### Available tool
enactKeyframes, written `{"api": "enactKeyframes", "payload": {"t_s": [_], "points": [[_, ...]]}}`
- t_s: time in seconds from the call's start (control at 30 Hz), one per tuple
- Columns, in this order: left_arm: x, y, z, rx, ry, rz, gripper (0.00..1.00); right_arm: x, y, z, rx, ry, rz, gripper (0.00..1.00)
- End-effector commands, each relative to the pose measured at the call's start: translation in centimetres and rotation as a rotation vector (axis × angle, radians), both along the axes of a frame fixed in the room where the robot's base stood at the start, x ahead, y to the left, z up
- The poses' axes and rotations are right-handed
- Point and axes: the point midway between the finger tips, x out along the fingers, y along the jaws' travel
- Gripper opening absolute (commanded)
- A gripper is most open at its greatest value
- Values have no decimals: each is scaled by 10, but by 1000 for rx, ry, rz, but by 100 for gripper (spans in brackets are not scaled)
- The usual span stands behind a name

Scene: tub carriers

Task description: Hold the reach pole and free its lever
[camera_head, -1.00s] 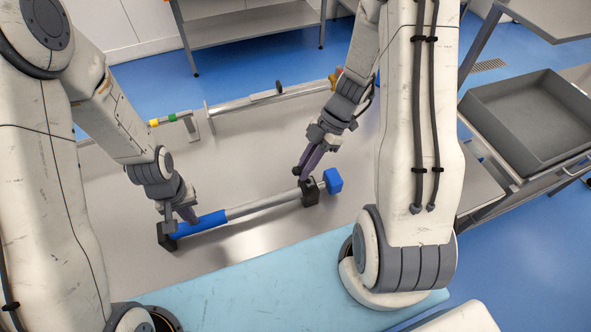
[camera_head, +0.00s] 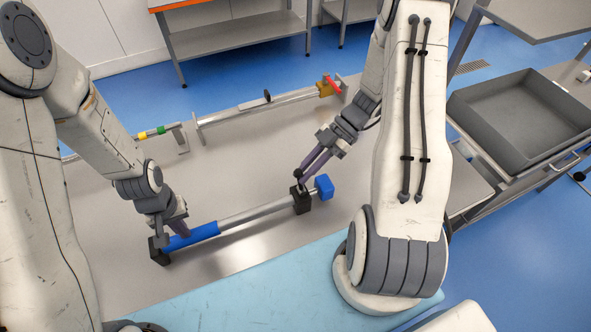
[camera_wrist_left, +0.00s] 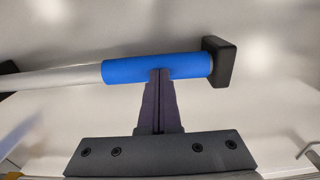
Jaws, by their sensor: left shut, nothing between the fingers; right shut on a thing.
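The reach pole lies on the metal bench, with a blue sleeve (camera_head: 190,237), a silver tube (camera_head: 252,214), a black end block (camera_head: 158,252) and a blue cap (camera_head: 324,187). It also shows in the left wrist view (camera_wrist_left: 125,70). My left gripper (camera_wrist_left: 158,73) is shut and empty, its tips touching or just beside the blue sleeve's edge. My right gripper (camera_head: 300,175) is shut on the small dark lever knob above the black clamp block (camera_head: 300,202) near the cap. The fingers partly hide the lever.
A second pole (camera_head: 265,104) lies on stands at the back of the bench, with a red and yellow fitting (camera_head: 328,87). A grey tray (camera_head: 520,118) is at the right. The bench between the poles is clear.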

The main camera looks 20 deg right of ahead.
Motion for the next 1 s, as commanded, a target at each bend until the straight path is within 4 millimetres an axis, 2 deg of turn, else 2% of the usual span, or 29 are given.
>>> {"api": "enactKeyframes", "payload": {"t_s": [0.13,0.17,0.2,0.23,0.53,0.67,1.0], "points": [[-1,0,-2,1,4,-1,0,0,1,1,7,2,1,0],[-1,0,-2,1,4,-1,0,0,1,1,7,2,1,27],[-1,0,-2,1,4,-1,0,0,1,1,6,2,1,42],[-1,0,-2,1,4,-1,0,0,1,1,5,2,1,46],[-2,0,-2,1,5,0,0,0,0,1,2,1,1,46],[-2,0,-2,1,5,0,0,2,-8,6,2,-1,-2,46],[-2,0,-2,1,5,1,0,14,-63,47,0,-3,-3,46]]}}
